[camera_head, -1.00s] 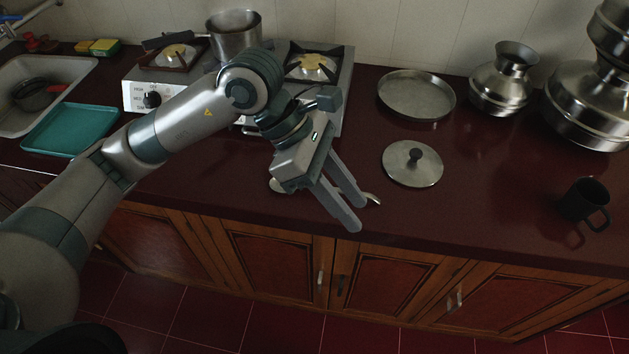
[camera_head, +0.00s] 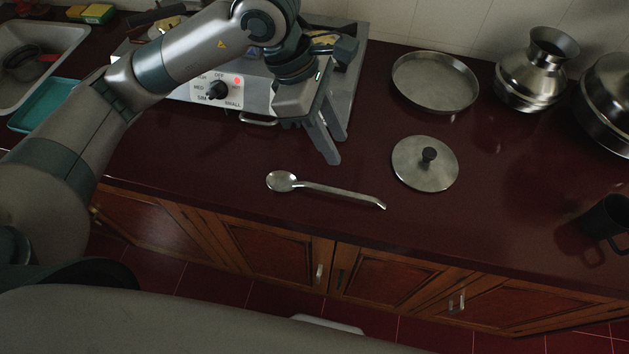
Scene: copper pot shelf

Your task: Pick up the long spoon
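The long spoon (camera_head: 325,189) lies flat on the dark red counter near its front edge. Its round bowl is at the left and its handle runs right to a bent tip. My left gripper (camera_head: 339,149) is above the counter behind the spoon, in front of the stove. Its two fingers point down and to the right, apart from each other, with nothing between them. It does not touch the spoon. My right gripper is not in view.
The stove (camera_head: 219,95) stands behind my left gripper. A round lid (camera_head: 425,170) lies right of the spoon, with a shallow pan (camera_head: 435,82) behind it. A metal pot (camera_head: 536,72) and black mug (camera_head: 604,220) stand at right. A teal tray (camera_head: 42,103) is left.

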